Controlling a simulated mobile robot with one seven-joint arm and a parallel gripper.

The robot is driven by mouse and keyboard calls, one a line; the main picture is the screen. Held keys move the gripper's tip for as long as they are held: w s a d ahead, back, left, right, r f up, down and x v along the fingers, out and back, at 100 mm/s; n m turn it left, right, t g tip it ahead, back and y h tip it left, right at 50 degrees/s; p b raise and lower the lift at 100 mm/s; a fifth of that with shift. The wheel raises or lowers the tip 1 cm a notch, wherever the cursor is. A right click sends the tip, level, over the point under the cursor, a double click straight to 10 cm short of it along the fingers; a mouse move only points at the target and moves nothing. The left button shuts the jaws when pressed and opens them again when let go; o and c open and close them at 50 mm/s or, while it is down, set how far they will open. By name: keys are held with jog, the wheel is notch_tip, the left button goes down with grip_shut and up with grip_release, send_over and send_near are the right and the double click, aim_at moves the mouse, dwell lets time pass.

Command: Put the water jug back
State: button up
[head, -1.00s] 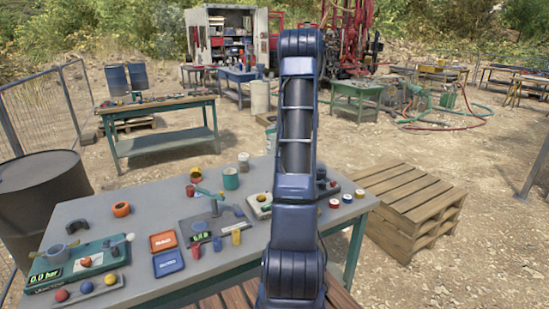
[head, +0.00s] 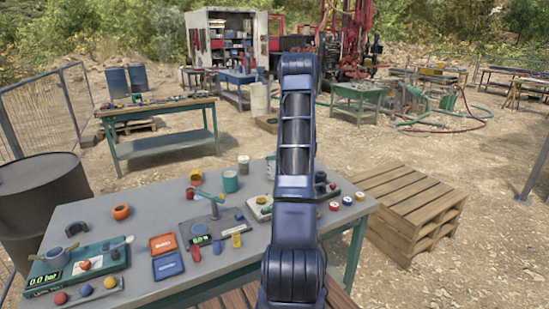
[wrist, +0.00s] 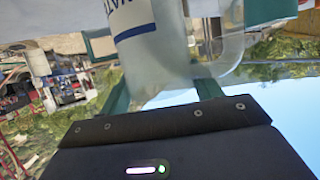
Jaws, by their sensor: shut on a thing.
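The water jug (wrist: 165,60) is a translucent, pale jug with a dark blue band and partly seen lettering. It shows upside down in the tilted wrist view, with its handle on the right. My gripper (wrist: 165,92) is shut on it, with a teal finger on each side. In the head view my arm hides the gripper and most of what it holds. A pale sliver just left of the arm, over the far edge of the grey workbench (head: 95,212), looks like the jug (head: 271,166). I cannot tell whether the jug touches the bench.
A teal cup (head: 230,181), an orange tray (head: 163,245), a blue tray (head: 168,265), an orange ring (head: 121,212) and a gauge device (head: 75,268) stand on the bench. A wooden pallet stack (head: 408,205) is at right.

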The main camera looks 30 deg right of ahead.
jog(key=shift+f, duration=0.35)
jog(key=o, duration=1.6)
jog(key=shift+c, duration=0.2)
